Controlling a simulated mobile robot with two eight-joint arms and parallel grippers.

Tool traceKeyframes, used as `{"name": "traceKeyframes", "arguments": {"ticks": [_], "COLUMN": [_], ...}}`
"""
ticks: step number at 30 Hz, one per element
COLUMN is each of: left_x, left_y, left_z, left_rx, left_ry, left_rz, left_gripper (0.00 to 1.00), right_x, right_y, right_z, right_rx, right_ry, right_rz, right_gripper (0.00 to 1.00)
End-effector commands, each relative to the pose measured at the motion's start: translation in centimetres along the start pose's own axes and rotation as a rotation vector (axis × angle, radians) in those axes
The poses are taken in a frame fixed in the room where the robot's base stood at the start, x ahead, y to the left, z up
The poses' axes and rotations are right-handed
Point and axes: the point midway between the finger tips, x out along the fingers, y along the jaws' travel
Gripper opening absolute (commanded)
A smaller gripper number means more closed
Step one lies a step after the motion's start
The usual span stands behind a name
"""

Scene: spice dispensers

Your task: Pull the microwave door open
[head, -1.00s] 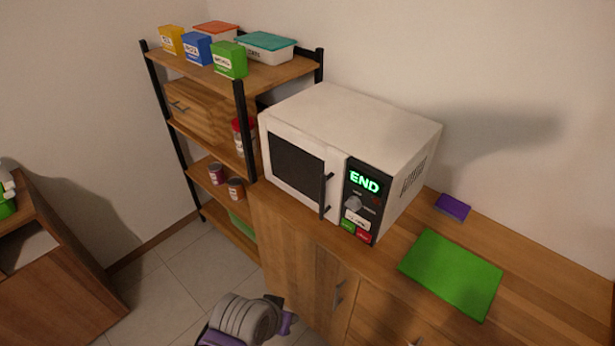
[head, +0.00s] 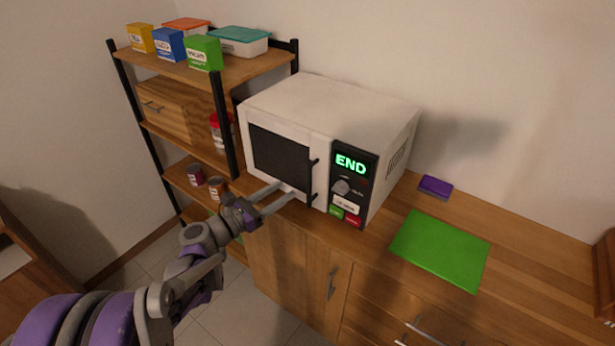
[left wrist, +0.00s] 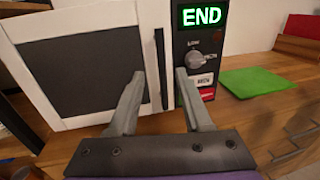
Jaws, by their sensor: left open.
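The white microwave (head: 330,100) stands on the wooden counter with its door (head: 280,160) shut. The door has a dark window and a black vertical handle (head: 312,182) at its right edge, left of the control panel (head: 345,185), which reads END. My left gripper (head: 284,192) is open and empty, its fingers pointing at the door just left of the handle in the head view. In the left wrist view the handle (left wrist: 160,70) shows beyond and between the two open fingertips (left wrist: 160,76). Contact with the handle cannot be seen. My right gripper is not in view.
A shelf rack (head: 215,70) with boxes and jars stands left of the microwave. A green mat (head: 440,248) and a purple block (head: 435,186) lie on the counter (head: 520,250) to its right. The floor in front of the cabinets looks clear.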

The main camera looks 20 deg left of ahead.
Motion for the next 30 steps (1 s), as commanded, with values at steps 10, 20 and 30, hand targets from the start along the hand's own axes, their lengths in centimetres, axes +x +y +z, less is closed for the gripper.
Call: {"name": "traceKeyframes", "arguments": {"ticks": [10, 20, 30], "left_x": [6.4, 9.9, 10.1], "left_y": [-0.3, -0.2, -0.2], "left_z": [0.1, 0.0, 0.0], "left_rx": [0.004, 0.006, 0.006], "left_ry": [0.002, 0.002, 0.003], "left_rz": [-0.007, -0.004, -0.003], "left_gripper": [0.5, 0.5, 0.42], "right_x": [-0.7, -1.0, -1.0], "right_y": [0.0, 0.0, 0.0], "right_z": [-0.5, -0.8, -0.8], "right_rx": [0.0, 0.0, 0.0], "right_ry": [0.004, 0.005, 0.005], "right_rz": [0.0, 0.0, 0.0], "right_gripper": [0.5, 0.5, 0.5]}}
